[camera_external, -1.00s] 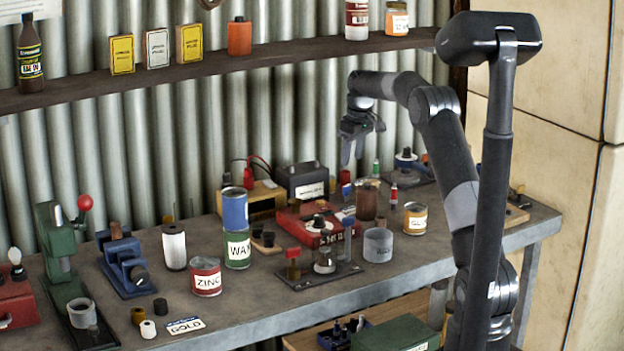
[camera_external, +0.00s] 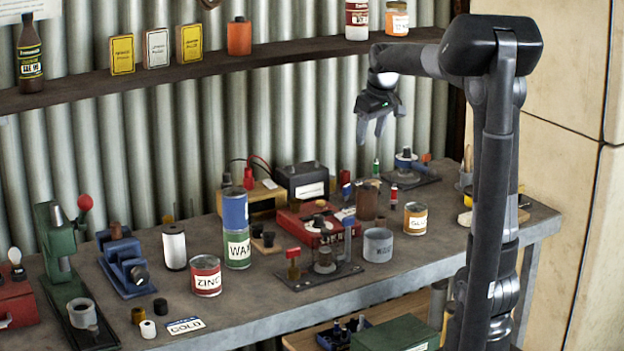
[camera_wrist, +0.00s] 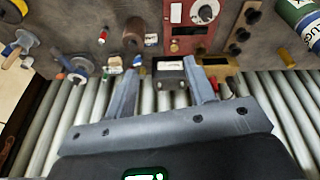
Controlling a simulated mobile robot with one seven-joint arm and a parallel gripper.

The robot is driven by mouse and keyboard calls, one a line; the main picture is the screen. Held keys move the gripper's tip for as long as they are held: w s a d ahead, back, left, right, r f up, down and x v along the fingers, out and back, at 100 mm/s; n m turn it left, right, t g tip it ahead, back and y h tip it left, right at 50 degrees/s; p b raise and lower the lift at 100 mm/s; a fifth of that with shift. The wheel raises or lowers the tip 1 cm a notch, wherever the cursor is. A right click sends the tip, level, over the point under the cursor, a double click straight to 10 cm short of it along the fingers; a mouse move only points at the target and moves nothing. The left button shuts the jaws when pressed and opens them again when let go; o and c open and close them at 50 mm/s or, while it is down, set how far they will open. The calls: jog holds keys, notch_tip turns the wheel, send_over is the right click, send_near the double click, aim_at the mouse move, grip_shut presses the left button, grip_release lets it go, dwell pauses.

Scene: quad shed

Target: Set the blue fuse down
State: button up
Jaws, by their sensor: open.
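My gripper (camera_external: 371,136) is open and empty, raised above the back of the bench in front of the corrugated wall. In the wrist view its two fingers (camera_wrist: 160,68) are spread with nothing between them. A small upright piece with blue on it, seemingly the blue fuse (camera_external: 346,190), stands on the bench below and left of my gripper, behind the brown cylinder. In the wrist view a small blue piece (camera_wrist: 137,60) shows beside the left fingertip, apparently on the bench below. A green fuse (camera_external: 376,168) and a red fuse (camera_external: 394,194) stand to its right.
A shelf (camera_external: 200,70) with bottles and boxes runs above. Free air surrounds my gripper.

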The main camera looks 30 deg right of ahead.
jog(key=s+a+f, duration=0.1)
jog(key=s+f, duration=0.1)
jog(key=s, duration=0.6)
jog(key=s+a+f+m+t, duration=0.1)
jog(key=s+a+f, duration=0.1)
jog(key=s, duration=0.7)
jog(key=s+a+f+m+t, duration=0.1)
jog(key=s+f, duration=0.2)
jog(key=s, duration=0.5)
jog(key=shift+s+a+f, duration=0.15)
jog(key=shift+a, duration=0.15)
